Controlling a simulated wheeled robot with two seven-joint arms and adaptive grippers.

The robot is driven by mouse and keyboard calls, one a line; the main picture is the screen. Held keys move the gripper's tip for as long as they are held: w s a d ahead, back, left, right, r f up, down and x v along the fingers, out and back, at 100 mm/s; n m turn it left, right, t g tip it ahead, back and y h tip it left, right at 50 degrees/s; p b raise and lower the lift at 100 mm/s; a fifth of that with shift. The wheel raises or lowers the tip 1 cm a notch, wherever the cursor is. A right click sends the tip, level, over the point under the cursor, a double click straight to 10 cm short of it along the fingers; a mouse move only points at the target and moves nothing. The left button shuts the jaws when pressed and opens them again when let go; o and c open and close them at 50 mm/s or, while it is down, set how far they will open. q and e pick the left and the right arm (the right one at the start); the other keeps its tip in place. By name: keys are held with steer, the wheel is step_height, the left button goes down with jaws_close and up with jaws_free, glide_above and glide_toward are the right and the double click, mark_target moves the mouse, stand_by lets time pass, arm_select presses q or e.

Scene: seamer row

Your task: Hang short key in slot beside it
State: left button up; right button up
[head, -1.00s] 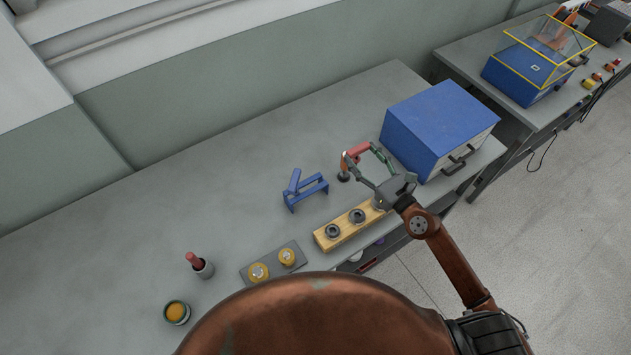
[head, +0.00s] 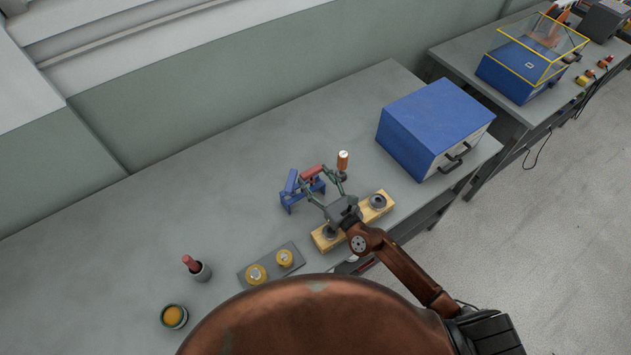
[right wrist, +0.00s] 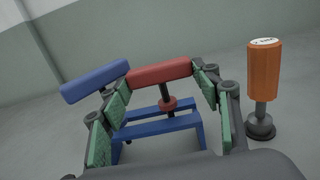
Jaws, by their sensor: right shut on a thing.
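The short key, with a red bar handle (head: 312,172), also shows in the right wrist view (right wrist: 160,72); its dark shaft carries a red collar. My right gripper (head: 322,180) is shut on the red handle, with a green pad at each end. The key is over the blue rack (head: 291,207), whose two rails show below it in the right wrist view (right wrist: 158,135). The shaft's lower end is hidden, so I cannot tell whether it is in a slot. A blue-handled key (right wrist: 94,80) stands in the rack, left of the red handle. My left gripper is not in view.
An orange-handled tool (head: 343,160) stands upright just right of my right gripper. A wooden block (head: 362,214) with dark rings lies under my arm. A blue box (head: 435,115) stands further right. A grey plate (head: 294,249) holds yellow discs. The back left table is clear.

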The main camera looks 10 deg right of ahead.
steer(key=shift+f, duration=0.65)
steer(key=o, duration=1.3)
steer(key=b+v, duration=0.2)
steer(key=v, duration=1)
